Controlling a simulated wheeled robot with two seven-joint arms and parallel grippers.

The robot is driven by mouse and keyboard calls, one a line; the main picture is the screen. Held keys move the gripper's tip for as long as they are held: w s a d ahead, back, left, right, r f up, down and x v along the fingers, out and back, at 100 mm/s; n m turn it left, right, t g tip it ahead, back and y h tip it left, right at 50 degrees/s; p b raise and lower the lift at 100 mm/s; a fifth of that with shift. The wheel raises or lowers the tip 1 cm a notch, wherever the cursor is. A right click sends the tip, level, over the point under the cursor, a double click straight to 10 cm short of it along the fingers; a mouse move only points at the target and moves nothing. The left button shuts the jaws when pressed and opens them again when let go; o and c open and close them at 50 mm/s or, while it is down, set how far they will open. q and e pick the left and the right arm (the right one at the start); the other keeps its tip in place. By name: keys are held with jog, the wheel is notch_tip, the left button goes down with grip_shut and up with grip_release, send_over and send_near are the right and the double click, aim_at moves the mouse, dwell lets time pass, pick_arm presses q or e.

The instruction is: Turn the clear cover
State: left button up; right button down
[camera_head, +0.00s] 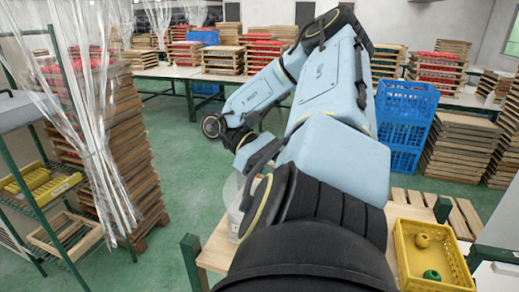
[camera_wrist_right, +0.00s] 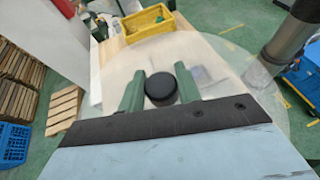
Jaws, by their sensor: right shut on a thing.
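The clear cover (camera_wrist_right: 215,65) is a large see-through round sheet in the right wrist view, with a black round knob (camera_wrist_right: 161,88) on it. My right gripper (camera_wrist_right: 160,82) has its two green fingers on either side of the knob and is shut on it. In the head view, a pale see-through edge of the cover (camera_head: 231,189) shows left of my right arm. The arm hides the rest of it and the right gripper there. My left gripper is in neither view.
A yellow crate (camera_head: 406,262) holding a yellow and a green round thing stands on the wooden table (camera_head: 218,250). Blue crates (camera_head: 403,105) and stacked boards (camera_head: 460,145) stand behind. A clear curtain (camera_head: 85,110) and shelf are left. Green floor is open at mid-left.

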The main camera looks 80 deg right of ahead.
jog(key=c, duration=1)
grip_release()
